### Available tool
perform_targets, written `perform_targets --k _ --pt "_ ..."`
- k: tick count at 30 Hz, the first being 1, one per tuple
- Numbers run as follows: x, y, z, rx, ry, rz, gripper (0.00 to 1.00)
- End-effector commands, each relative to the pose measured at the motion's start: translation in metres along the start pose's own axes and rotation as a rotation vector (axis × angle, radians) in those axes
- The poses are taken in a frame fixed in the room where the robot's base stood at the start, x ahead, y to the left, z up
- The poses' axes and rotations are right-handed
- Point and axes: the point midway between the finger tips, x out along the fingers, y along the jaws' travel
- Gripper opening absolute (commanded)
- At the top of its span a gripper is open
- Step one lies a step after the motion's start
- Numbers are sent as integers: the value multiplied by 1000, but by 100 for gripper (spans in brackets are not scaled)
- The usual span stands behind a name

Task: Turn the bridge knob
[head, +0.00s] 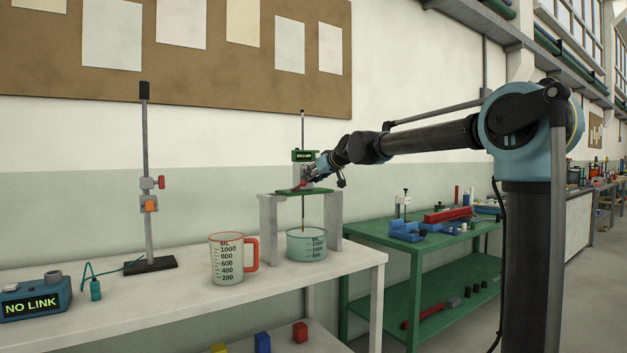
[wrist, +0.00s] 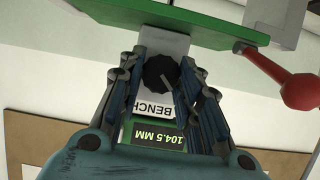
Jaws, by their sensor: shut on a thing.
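The black bridge knob (wrist: 160,73) is on a pale block marked "BENCH", seen from close up in the wrist view. My gripper (wrist: 163,78) has its blue fingers on both sides of the knob and is shut on it. A green display (wrist: 152,136), upside down in this view, reads 104.5 MM. In the head view my gripper (head: 313,172) reaches in from the right at the bridge, which has a green plate (head: 303,192) on two grey supports. A thin vertical rod (head: 303,130) passes through the bridge. The knob is too small to make out there.
A red-tipped lever (wrist: 298,90) sticks out beside the knob. Under the bridge stands a clear vessel (head: 306,246), with a red-handled measuring jug (head: 227,258) left of it. A clamp stand (head: 148,200) and a box reading "NO LINK" (head: 35,303) are farther left.

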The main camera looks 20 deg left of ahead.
Motion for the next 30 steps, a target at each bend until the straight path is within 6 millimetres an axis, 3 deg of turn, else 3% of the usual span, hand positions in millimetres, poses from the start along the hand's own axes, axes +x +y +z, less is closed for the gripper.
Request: perform_targets --k 9,21,22,24,30 --pt "0 5 0 180 2 -70 8" --pt "0 6 -1 205 4 -79 8" --pt "0 6 -1 205 4 -79 36" --pt "0 6 -1 205 4 -80 52" --pt "0 4 0 205 2 -82 52"
